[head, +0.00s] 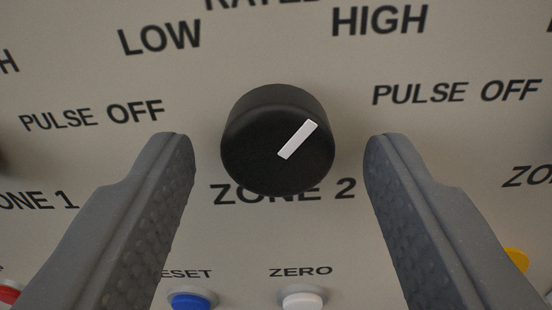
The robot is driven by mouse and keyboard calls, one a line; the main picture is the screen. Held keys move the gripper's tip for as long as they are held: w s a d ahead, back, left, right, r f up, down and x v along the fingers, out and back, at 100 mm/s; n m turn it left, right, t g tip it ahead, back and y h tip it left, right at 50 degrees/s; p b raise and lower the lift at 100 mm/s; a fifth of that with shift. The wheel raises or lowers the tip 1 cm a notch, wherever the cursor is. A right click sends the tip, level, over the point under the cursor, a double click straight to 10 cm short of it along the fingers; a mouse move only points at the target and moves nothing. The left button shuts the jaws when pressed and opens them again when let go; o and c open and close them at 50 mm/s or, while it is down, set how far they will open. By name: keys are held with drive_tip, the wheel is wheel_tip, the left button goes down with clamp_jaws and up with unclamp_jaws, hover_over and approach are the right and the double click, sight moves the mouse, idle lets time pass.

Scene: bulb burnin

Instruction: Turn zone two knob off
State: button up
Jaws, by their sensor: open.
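The zone two knob (250,125) is a round black knob in the middle of the head view, just above the ZONE 2 label (285,192). Its white pointer line (298,139) points up and to the right, toward the HIGH label (380,20). The OFF label (136,112) lies to the left of the knob, and LOW (160,37) lies up and left. My gripper (279,142) is open, with one grey finger on each side of the knob. A gap shows between each finger and the knob. The RATED label is cut off at the top.
Below the knob are a blue button (190,301) and a white button (303,297). A red button (9,293) is at the lower left edge, and a yellow one (516,260) is partly behind the right finger. A dark knob edge shows at far left.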

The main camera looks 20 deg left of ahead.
drive_tip(key=c, duration=1)
drive_tip(key=shift+r, duration=0.1)
